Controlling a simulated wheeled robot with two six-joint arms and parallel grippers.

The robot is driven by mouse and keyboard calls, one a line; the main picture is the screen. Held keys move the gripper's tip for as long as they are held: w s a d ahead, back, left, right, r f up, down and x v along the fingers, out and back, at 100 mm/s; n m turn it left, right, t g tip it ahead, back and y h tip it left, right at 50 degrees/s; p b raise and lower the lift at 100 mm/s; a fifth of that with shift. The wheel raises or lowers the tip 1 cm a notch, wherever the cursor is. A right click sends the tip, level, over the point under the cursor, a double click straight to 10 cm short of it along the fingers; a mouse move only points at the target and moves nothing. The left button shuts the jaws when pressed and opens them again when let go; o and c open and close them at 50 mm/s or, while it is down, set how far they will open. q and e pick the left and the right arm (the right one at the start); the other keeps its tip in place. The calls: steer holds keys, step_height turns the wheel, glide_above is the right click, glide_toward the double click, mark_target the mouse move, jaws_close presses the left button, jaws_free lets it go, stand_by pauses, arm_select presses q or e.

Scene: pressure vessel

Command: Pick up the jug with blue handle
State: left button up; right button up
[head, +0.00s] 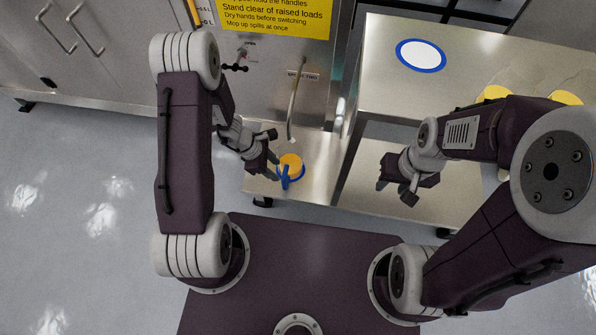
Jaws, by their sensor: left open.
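The jug with blue handle (291,161) stands on a low metal shelf, below a thin curved spout. From above I see a yellow round surface inside a blue rim, and the blue handle (285,178) faces toward me. My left gripper (273,156) is open just left of the jug, with its fingers pointing toward it. I cannot tell whether a finger touches it. My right gripper (395,191) hangs over the lower shelf of the metal table, apart from the jug. Its jaw opening is unclear.
A metal table (490,50) at the right carries a blue-rimmed white disc (421,55) and yellow-topped items (495,92), partly hidden by my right arm. The low shelf (316,178) adjoins it. A panel with a yellow sign (275,14) stands behind. Floor at left is clear.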

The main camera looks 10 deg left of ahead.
mark_target(283, 185)
arm_select(q)
steer(key=f, duration=0.2)
steer(key=s+f+b, duration=0.1)
steer(key=shift+a, duration=0.4)
arm_select(e)
steer(key=shift+a+f, duration=0.25)
steer(key=shift+f, duration=0.5)
arm_select(q)
steer(key=b+x, duration=0.6)
steer(key=x, duration=0.3)
steer(key=shift+s, duration=0.2)
steer(key=shift+r, duration=0.1)
arm_select(e)
step_height(283, 185, down, 6)
arm_select(q)
jaws_close()
steer(key=shift+d, duration=0.1)
